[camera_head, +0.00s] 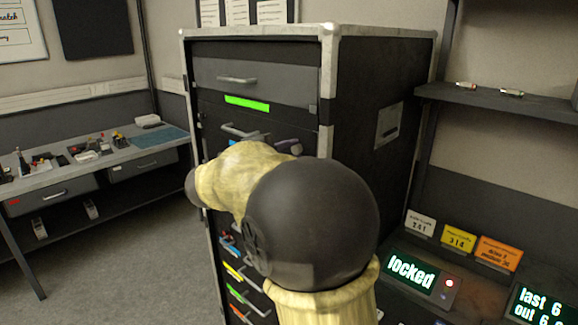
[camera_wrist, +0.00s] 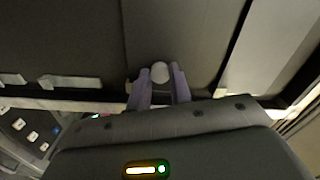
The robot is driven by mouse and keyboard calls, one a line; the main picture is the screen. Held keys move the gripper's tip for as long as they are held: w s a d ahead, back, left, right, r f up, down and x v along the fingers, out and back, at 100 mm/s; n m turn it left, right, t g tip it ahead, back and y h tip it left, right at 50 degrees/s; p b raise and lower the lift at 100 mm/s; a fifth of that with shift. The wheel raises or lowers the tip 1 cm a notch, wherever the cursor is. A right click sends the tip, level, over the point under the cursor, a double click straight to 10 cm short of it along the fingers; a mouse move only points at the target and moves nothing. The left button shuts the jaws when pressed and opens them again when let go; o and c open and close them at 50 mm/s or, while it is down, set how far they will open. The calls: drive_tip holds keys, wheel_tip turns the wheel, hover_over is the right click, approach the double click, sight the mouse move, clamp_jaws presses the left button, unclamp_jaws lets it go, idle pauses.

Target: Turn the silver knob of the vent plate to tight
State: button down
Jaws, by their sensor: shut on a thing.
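In the wrist view, the silver knob (camera_wrist: 160,72) is a small round pale cap on a dark flat panel, which I take to be the vent plate (camera_wrist: 185,35). The two purple fingers of my gripper (camera_wrist: 160,88) stand on either side of the knob and are shut on it. In the head view my arm hides the knob and most of the gripper, at the front of the black rack cabinet (camera_head: 258,83). The knob's pointer or marks cannot be made out.
The rack's drawers have protruding handles, including the top one (camera_head: 237,79). A workbench (camera_head: 60,182) with small items stands at left, with clear floor before it. At right are a shelf (camera_head: 500,98) and a lit display reading "locked" (camera_head: 412,271).

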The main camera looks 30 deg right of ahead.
drive_tip(key=shift+f+m, duration=0.1)
drive_tip(key=shift+m, duration=0.2)
drive_tip(key=c, duration=1.3)
unclamp_jaws()
drive_tip(key=shift+o, duration=0.2)
drive_tip(key=b+v, duration=0.2)
drive_tip(key=v, duration=1.5)
drive_tip(key=shift+a, duration=0.25)
drive_tip(key=shift+s, duration=0.1)
